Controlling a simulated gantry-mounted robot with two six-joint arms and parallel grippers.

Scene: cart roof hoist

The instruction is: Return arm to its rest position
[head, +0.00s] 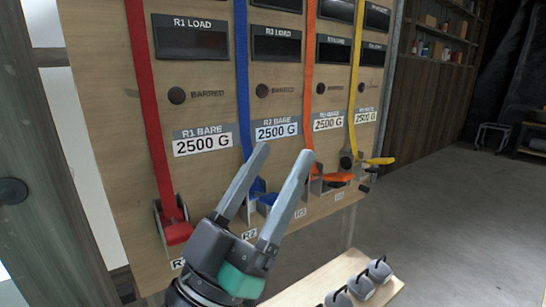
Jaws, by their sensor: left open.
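My left gripper (281,168) is open and empty, its two grey fingers pointing up in front of the wooden board (205,100). Its fingers partly cover the area around the blue strap's ratchet. Red (147,110), blue (243,80), orange (309,80) and yellow (354,80) straps hang down the board. Each runs to a ratchet low on the board: red (178,231), blue (267,199), orange (337,178) and yellow (379,161) handles show. White labels reading 2500 G sit beside the straps. My right gripper is out of view.
Below the board at the right, a light wooden surface (318,285) holds several grey weights (379,269) with handles. Dark displays (190,40) and round knobs (177,95) are on the board. Open grey floor (455,210) lies to the right, with shelves (440,30) behind.

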